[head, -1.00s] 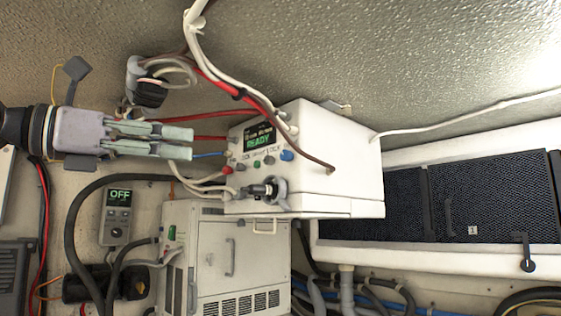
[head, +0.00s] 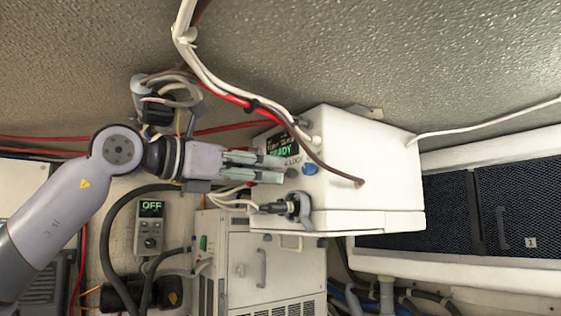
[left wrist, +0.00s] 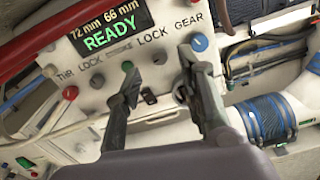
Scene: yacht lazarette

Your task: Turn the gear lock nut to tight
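The white control box (head: 372,168) has a lit panel reading READY. A small dark piece (left wrist: 160,56) under the LOCK label beside GEAR looks like the gear lock nut. My left gripper (head: 276,170) is open at the panel; its fingertips (left wrist: 158,64) lie either side of that piece, and I cannot tell contact. In the head view the gripper hides the nut.
A dark plug in a grey ring (head: 298,207) sticks out below the gripper. Red and white cables (head: 248,108) hang over the box. A meter reading OFF (head: 150,228) is at left, and a white cabinet (head: 270,265) stands below.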

